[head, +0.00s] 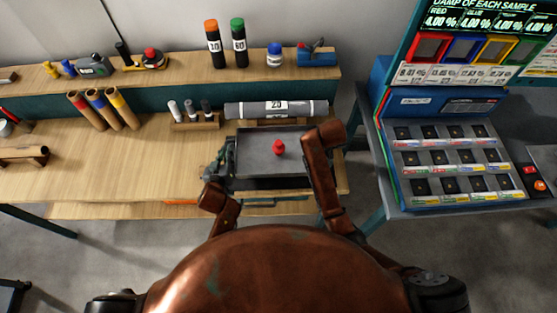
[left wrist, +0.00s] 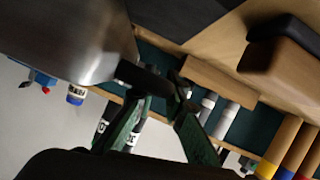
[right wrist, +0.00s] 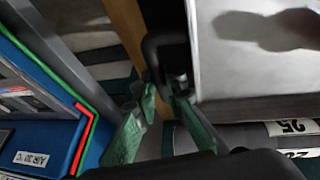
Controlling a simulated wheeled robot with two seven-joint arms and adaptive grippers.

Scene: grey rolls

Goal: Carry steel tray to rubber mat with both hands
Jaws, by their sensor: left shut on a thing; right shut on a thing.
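The grey steel tray (head: 252,160) is over the right part of the wooden bench, with a small red knobbed object (head: 278,148) on it. My left gripper (head: 217,166) is at the tray's left end; in the left wrist view its green fingers (left wrist: 160,88) are shut on the dark handle. My right gripper is mostly hidden behind its brown arm in the head view; in the right wrist view its fingers (right wrist: 165,88) are shut on the black handle (right wrist: 153,48). The tray looks about level; I cannot tell its height. I cannot make out the rubber mat clearly.
A grey roll (head: 275,109) lies just behind the tray. Small upright cylinders (head: 190,110) and coloured-band tubes (head: 103,110) stand to the left. A blue sample machine (head: 450,150) is at the right, past a gap. The bench's middle left is bare wood (head: 120,165).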

